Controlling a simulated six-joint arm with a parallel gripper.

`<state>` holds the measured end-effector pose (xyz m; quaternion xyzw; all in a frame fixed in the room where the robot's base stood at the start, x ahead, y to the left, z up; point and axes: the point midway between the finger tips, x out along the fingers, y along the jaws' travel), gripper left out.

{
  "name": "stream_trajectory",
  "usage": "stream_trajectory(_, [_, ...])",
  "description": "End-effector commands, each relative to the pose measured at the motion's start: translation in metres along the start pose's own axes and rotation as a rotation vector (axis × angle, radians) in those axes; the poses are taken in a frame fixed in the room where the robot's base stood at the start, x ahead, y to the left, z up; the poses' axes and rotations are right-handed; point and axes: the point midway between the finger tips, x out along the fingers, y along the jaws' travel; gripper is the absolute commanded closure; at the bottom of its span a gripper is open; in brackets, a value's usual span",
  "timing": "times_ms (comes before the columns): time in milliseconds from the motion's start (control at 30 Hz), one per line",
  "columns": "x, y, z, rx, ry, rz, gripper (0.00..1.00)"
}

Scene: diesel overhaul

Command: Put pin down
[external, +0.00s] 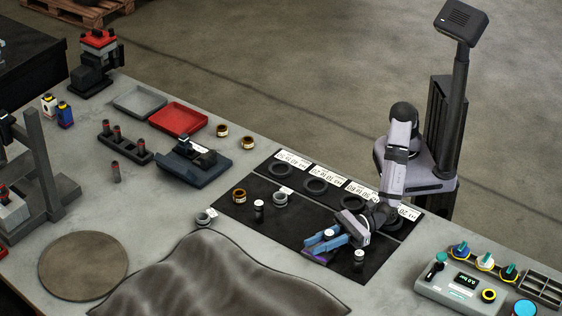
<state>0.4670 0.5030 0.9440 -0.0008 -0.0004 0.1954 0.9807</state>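My gripper (325,242), with blue fingers, is low over the right part of the black mat (300,232). A small pin with a white top (329,233) shows between its fingers, which look closed on it. The pin's lower part is hidden, so I cannot tell whether it touches the mat. A dark pin with a pale top (358,260) stands upright on the mat just right of my gripper. Another such pin (259,211) stands further left on the mat.
Dark rings (315,186) lie by white labels along the mat's back. Bronze (239,195) and grey (280,198) rings are at left. A grey cloth (215,280) lies in front. A control box (460,292) stands right. Bare mat lies between the left pin and my gripper.

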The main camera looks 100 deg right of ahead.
Motion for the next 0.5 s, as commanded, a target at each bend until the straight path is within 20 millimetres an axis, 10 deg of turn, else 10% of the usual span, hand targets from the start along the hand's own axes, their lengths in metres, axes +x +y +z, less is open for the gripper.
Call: stream_trajectory(500, [0.0,0.0,0.0036,0.0,0.001,0.0,0.6])
